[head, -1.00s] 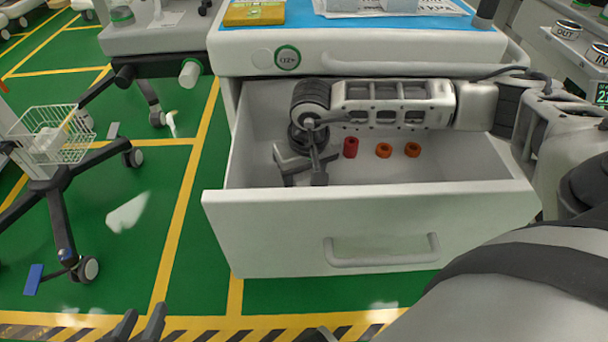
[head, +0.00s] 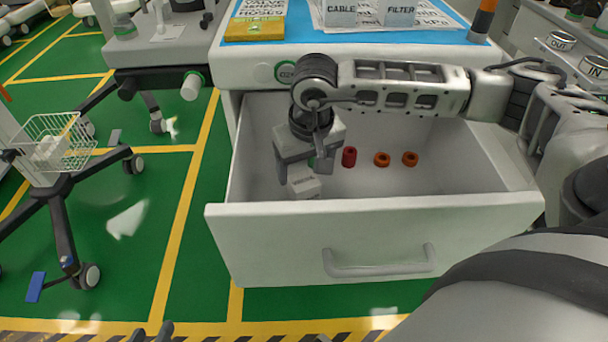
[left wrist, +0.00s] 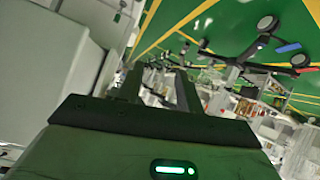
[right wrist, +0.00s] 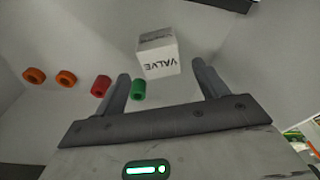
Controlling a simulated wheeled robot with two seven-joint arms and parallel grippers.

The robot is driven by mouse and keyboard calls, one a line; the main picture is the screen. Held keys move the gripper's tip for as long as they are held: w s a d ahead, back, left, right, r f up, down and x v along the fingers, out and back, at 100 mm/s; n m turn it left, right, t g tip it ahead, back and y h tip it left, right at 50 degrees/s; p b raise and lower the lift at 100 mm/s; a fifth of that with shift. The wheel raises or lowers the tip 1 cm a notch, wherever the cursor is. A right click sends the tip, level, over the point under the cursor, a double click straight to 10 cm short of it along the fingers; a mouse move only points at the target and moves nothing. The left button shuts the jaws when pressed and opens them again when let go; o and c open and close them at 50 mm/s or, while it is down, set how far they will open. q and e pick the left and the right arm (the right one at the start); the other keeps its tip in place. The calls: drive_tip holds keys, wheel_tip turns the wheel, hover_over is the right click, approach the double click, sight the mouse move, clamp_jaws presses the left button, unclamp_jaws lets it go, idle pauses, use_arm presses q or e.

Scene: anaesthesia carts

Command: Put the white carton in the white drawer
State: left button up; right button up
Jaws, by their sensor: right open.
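The white carton (head: 304,187), with VALVE printed on it in the right wrist view (right wrist: 158,56), is inside the open white drawer (head: 270,240). It sits near the drawer's front wall, toward the left. My right gripper (head: 304,168) is inside the drawer with its fingers spread. The carton lies just beyond its fingertips in the right wrist view (right wrist: 161,76), with no finger seen touching it. My left gripper (head: 151,332) is at the bottom edge of the head view, away from the drawer. Its fingers are apart and empty in the left wrist view (left wrist: 158,85).
A red ring (head: 349,157) and two orange rings (head: 382,159) lie in the drawer. A green ring (right wrist: 138,90) is near a right fingertip. Above are a yellow box (head: 254,29), a cable carton (head: 339,12) and a filter carton (head: 401,12). A wheeled stand with a basket (head: 75,150) is left.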

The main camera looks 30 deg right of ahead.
sight(307, 186)
drive_tip(key=r, duration=0.4)
drive_tip(key=shift+s+r+p, duration=0.25)
drive_tip(key=shift+s+p, duration=0.05)
drive_tip(key=shift+p, duration=0.05)
use_arm(q)
drive_tip(key=shift+w+a+f, duration=0.15)
drive_tip(key=shift+w+a, duration=0.15)
use_arm(e)
drive_tip(key=shift+s+r, duration=0.1)
drive_tip(key=shift+r, duration=0.3)
